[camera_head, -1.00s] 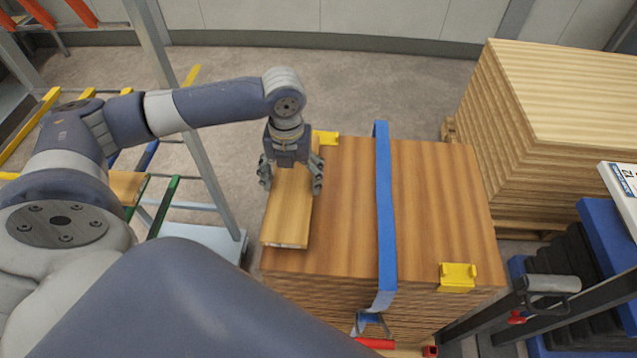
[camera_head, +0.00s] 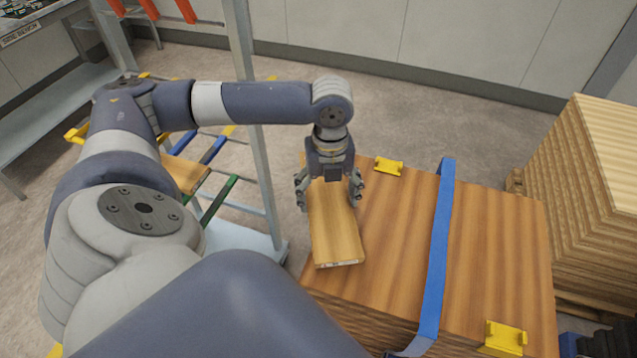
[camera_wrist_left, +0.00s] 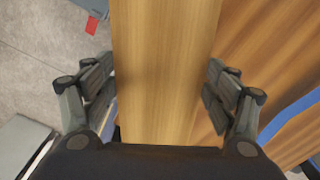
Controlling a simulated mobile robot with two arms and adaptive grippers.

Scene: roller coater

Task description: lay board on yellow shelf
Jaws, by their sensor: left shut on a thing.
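My left gripper (camera_head: 328,192) points down and is shut on a light wooden board (camera_head: 337,235), with a finger along each long side. The board is at the left edge of a strapped wood stack; whether it touches the top is unclear. In the left wrist view, the board (camera_wrist_left: 165,60) runs straight between the fingers of the gripper (camera_wrist_left: 158,88). Yellow rails (camera_head: 76,134) show on the rack at the left, partly hidden behind my left arm. My right gripper is out of view.
The rack's grey post (camera_head: 258,170) stands between the rails and the stack (camera_head: 400,225). Green (camera_head: 220,200) and blue (camera_head: 213,150) rails and another board (camera_head: 188,176) are there. A blue strap (camera_head: 437,250) and yellow corner pieces (camera_head: 389,167) are on the stack. Another pile (camera_head: 590,190) stands right.

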